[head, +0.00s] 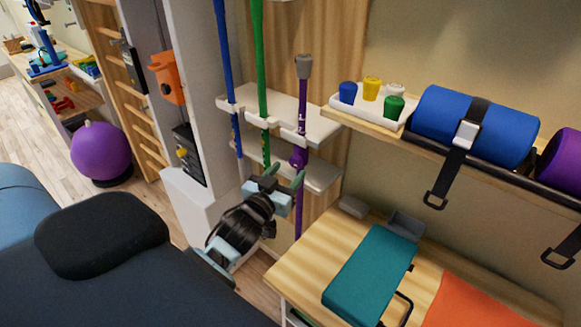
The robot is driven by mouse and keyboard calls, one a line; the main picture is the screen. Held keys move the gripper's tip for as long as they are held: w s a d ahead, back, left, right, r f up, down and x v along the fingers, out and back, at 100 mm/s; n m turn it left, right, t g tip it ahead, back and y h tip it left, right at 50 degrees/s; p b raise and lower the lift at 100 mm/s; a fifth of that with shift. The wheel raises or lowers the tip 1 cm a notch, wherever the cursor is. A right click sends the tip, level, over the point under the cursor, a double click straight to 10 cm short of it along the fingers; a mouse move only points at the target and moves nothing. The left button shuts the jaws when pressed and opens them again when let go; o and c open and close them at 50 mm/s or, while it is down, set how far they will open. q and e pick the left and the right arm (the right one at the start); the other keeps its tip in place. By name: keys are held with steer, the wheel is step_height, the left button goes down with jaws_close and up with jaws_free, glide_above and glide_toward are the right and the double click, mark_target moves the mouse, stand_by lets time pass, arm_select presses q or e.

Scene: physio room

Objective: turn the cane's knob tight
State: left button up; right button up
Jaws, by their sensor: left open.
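A purple cane (302,112) with a grey top stands upright in a white wall rack (321,127). A dark purple knob (298,157) bulges from its shaft between the rack's two shelves. A green pole (259,60) and a blue pole (225,70) stand in the same rack to its left. My left gripper (284,178) is open, just below and left of the knob, its fingers pointing up toward the cane. The gripper overlaps the lower shelf edge in the picture. I cannot tell whether a finger touches the cane. My right gripper is not in view.
A wooden table (308,262) with a teal block (370,270) and an orange sheet (480,303) stands at lower right. Above it, a shelf holds a blue roll (490,128) and a white tray (338,100) of coloured caps. A dark padded couch (150,285) fills the lower left.

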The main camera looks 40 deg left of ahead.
mark_target(293, 164)
arm_select(q)
steer(key=shift+w+a, duration=0.15)
steer(key=shift+w, duration=1.4)
steer(key=c, duration=1)
